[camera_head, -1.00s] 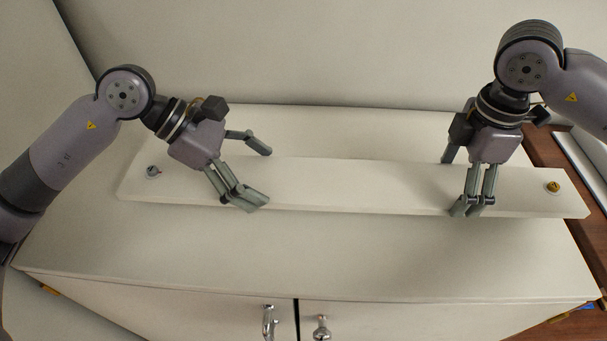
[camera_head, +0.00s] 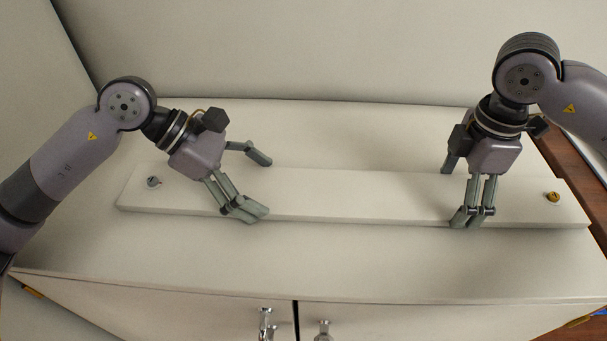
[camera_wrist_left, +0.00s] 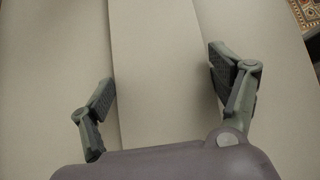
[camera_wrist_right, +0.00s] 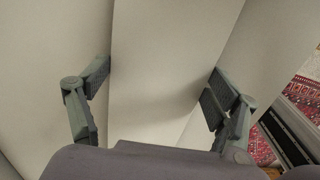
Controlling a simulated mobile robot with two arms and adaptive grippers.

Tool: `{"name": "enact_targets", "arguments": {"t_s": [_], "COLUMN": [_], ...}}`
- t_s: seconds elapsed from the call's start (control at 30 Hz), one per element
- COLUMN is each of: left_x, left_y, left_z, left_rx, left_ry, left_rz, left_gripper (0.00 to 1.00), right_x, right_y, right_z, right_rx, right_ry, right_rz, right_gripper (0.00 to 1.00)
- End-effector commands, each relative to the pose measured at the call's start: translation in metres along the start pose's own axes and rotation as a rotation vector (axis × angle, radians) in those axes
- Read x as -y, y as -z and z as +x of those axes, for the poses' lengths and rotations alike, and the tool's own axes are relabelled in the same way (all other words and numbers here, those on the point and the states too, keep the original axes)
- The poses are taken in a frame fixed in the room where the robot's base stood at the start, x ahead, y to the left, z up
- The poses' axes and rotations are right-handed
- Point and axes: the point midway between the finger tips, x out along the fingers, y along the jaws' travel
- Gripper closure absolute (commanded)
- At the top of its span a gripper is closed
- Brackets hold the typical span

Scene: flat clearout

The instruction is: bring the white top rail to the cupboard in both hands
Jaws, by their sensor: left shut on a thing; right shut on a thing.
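The white top rail (camera_head: 345,190) is a long flat board lying crosswise over the white cupboard's top (camera_head: 330,262). It has a grey fitting (camera_head: 153,182) at its left end and a brass-coloured one (camera_head: 552,197) at its right end. My left gripper (camera_head: 254,186) is shut across the rail's width, left of its middle; the rail runs between its fingers in the left wrist view (camera_wrist_left: 160,70). My right gripper (camera_head: 460,192) is shut across the rail toward its right end, also seen in the right wrist view (camera_wrist_right: 160,80). I cannot tell whether the rail touches the top.
The cupboard's front has two doors with metal handles (camera_head: 266,322) below the top's front edge. A plain wall (camera_head: 330,50) stands behind. Brown wooden flooring (camera_head: 575,165) shows at the right. A red patterned rug (camera_wrist_right: 300,92) shows in the right wrist view.

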Motion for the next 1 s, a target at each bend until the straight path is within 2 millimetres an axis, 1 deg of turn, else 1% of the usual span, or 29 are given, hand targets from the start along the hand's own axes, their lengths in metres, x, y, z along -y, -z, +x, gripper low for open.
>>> {"name": "enact_targets", "arguments": {"t_s": [0.03, 0.27, 0.63, 0.77, 1.0], "left_x": [0.0, 0.0, 0.0, -0.001, -0.001], "left_y": [0.001, 0.0, 0.001, 0.001, 0.001], "left_z": [0.001, 0.001, -0.002, -0.017, -0.057], "left_rx": [0.0, 0.0, 0.0, -0.002, -0.002], "left_ry": [0.001, 0.001, -0.001, -0.003, -0.002], "left_rz": [0.002, 0.001, 0.0, -0.002, -0.001], "left_gripper": [0.16, 0.01, 0.0, 0.0, 0.0], "right_x": [0.0, 0.0, 0.0, 0.0, 0.0], "right_y": [0.0, 0.0, 0.0, 0.0, 0.0], "right_z": [0.002, 0.0, 0.001, 0.001, 0.001], "right_rx": [0.0, 0.0, 0.0, 0.0, 0.0], "right_ry": [-0.001, 0.0, 0.0, 0.0, 0.0], "right_rz": [0.001, 0.0, 0.0, 0.0, 0.0], "right_gripper": [0.16, 0.0, 0.0, 0.0, 0.0]}}
